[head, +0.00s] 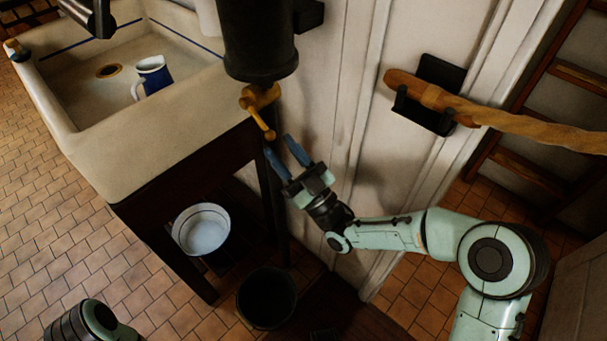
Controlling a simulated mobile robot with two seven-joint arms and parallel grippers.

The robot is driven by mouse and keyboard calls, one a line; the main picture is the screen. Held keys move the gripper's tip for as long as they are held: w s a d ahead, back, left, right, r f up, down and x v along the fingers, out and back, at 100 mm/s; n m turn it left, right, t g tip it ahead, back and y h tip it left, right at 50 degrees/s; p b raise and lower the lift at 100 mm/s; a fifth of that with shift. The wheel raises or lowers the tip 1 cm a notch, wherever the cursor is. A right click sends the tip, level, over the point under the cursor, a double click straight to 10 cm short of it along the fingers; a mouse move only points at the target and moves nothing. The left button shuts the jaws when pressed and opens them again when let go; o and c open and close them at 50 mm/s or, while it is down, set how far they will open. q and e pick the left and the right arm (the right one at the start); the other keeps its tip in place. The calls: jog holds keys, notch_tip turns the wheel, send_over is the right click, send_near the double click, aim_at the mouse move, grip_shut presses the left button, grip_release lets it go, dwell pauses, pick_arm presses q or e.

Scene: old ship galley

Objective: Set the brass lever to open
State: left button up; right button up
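The brass lever (264,122) hangs from a brass tap (258,97) under a dark cylindrical tank (259,40). It points down and slightly right, ending in a small rounded knob. My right gripper (279,145) is just below and to the right of the knob. Its two blue fingers are spread apart, with nothing visible between them. The fingertips look close to the lever's end; I cannot tell whether they touch it. My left gripper is not in view.
A sink (75,125) with a blue and white jug (152,76) stands at left.

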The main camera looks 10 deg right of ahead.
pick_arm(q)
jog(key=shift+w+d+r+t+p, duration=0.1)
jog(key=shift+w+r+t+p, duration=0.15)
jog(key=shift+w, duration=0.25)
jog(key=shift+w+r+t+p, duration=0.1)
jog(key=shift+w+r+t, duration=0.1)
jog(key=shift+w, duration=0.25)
pick_arm(e)
jog(key=v, duration=0.8)
jog(key=shift+s+f, duration=0.15)
